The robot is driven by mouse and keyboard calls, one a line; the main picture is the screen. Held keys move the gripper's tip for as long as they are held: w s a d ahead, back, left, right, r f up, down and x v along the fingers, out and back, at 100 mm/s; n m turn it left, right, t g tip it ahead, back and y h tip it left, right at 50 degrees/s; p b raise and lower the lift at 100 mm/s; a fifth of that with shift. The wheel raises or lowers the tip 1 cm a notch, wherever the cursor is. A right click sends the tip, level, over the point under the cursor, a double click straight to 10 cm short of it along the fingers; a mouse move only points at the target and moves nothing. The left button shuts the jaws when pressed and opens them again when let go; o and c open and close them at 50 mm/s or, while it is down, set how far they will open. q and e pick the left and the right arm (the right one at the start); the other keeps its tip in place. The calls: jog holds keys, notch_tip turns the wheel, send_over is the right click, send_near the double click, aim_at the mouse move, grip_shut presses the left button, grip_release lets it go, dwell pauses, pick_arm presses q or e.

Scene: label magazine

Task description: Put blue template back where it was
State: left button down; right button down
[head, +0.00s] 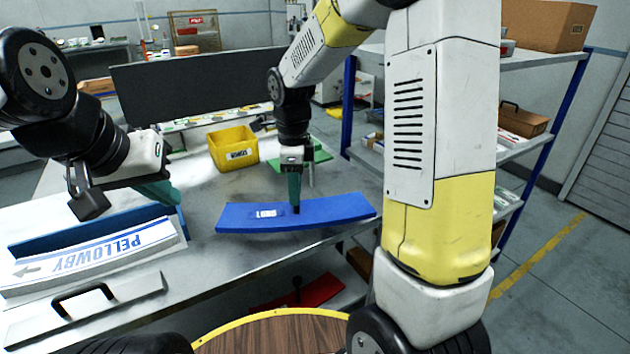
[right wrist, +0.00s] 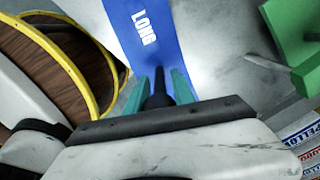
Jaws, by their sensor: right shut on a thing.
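The blue template (head: 335,209), a long curved plate marked "LONG", is at the front edge of the metal table. I cannot tell whether it touches the table top. My right gripper (head: 295,207) points down at its middle and is shut on its black knob. In the right wrist view the knob (right wrist: 158,92) sits between the teal fingers, with the blue template (right wrist: 140,30) beyond. My left gripper (head: 165,193) is at the left, above the blue-backed holder with the "PELLOWBY" label (head: 95,255); its jaw opening is not clear.
A green template (head: 318,156) lies farther back, behind my right gripper. A yellow bin (head: 233,150) stands at the back middle. A red template (head: 305,292) lies on a lower shelf. A shelf rack (head: 540,62) stands right. The table between bin and blue template is clear.

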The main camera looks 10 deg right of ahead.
jog(key=shift+w+d+f, duration=0.75)
jog(key=shift+w+d, duration=0.25)
jog(key=shift+d, duration=0.5)
jog(key=shift+w+d+f, duration=0.7)
jog(key=shift+w+d, duration=0.3)
jog(key=shift+d, duration=0.5)
jog(key=shift+w+d+f, duration=0.75)
jog(key=shift+w+d, duration=0.25)
jog(key=shift+d, duration=0.5)
jog(key=c, duration=1.1)
grip_release()
jog(key=shift+f, duration=0.15)
jog(key=shift+o, duration=0.2)
